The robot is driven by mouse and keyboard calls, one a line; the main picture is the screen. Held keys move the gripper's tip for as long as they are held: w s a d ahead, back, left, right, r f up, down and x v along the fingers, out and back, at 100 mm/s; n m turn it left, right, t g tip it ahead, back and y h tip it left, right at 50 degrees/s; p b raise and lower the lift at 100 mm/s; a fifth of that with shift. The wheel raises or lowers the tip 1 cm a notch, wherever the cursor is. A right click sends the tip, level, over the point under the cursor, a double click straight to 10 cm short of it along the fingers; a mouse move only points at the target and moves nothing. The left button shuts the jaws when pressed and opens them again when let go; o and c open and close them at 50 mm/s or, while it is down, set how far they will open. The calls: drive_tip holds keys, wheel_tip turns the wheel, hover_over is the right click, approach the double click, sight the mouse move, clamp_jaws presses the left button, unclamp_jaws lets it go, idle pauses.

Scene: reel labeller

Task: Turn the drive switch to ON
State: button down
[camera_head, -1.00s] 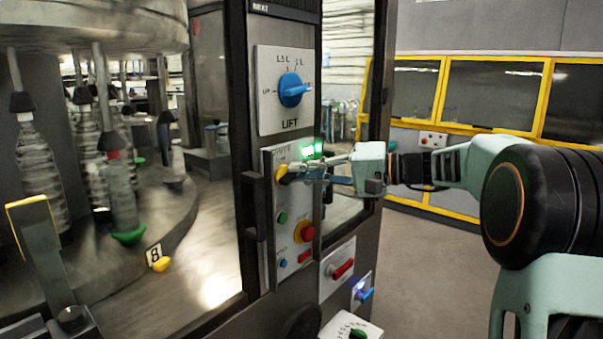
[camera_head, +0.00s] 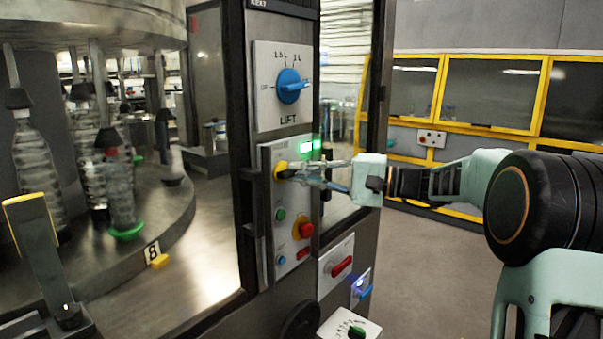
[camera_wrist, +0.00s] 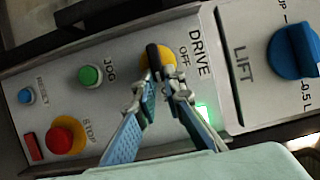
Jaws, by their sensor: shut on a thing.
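The drive switch (camera_wrist: 153,55) is a yellow round base with a black handle, under the DRIVE and OFF lettering. In the wrist view its handle lies roughly up and down the picture, across the panel's length. No ON mark is visible; the fingers cover part of the panel beside the knob. In the head view the drive switch (camera_head: 280,169) is at the panel's upper left. My gripper (camera_wrist: 161,88) is shut on the near end of the handle. In the head view my gripper (camera_head: 293,173) reaches in from the right.
A green lamp (camera_wrist: 204,113) glows close to my fingers. The red stop button (camera_wrist: 64,135), green jog button (camera_wrist: 90,75) and small blue button (camera_wrist: 25,96) share the panel. The blue lift knob (camera_head: 289,86) is above. A door frame (camera_head: 375,70) stands behind my wrist.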

drive_tip(key=c, duration=2)
unclamp_jaws()
drive_tip(key=shift+d, duration=0.1)
drive_tip(key=v, duration=1.1)
drive_tip(key=shift+s+d, duration=0.2)
drive_tip(key=shift+d, duration=0.15)
